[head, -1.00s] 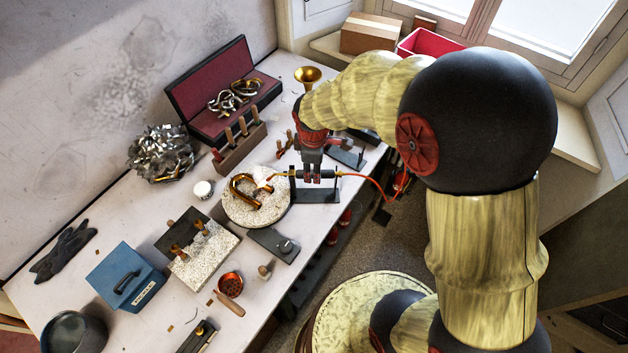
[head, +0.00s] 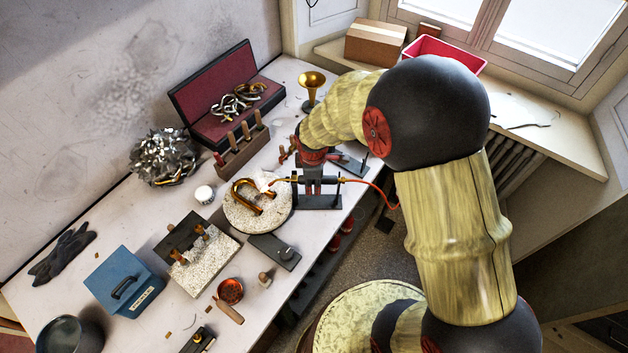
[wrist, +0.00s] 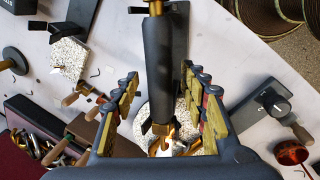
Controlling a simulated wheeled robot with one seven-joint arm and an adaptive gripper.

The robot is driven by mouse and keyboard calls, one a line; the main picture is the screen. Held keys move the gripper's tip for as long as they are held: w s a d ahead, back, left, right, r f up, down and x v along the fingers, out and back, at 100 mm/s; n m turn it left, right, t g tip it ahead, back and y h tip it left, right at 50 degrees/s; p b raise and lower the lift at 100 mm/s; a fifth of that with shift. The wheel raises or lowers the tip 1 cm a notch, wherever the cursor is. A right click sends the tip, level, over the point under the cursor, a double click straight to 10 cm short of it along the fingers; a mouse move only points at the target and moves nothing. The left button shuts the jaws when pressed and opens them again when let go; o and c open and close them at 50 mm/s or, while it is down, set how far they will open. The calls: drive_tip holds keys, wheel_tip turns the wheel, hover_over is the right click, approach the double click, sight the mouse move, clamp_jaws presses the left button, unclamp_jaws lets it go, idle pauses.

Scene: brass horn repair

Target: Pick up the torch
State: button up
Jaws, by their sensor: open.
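The torch has a dark cylindrical handle (head: 328,180), a brass neck pointing left with a small flame at its tip, and a red hose trailing right. It rests across a black stand (head: 322,202) at the bench's right edge. My gripper (head: 313,186) is open and low over the torch, pointing down. In the wrist view the torch handle (wrist: 170,62) runs lengthwise between the parted fingers (wrist: 160,84), with a gap visible on both sides. Whether a finger touches the handle on its underside is hidden.
A speckled round pad (head: 232,217) with a curved brass tube (head: 262,197) lies left of the stand. The bench drops off to the right.

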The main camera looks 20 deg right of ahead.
drive_tip(key=c, duration=0.3)
drive_tip(key=c, duration=0.8)
clamp_jaws()
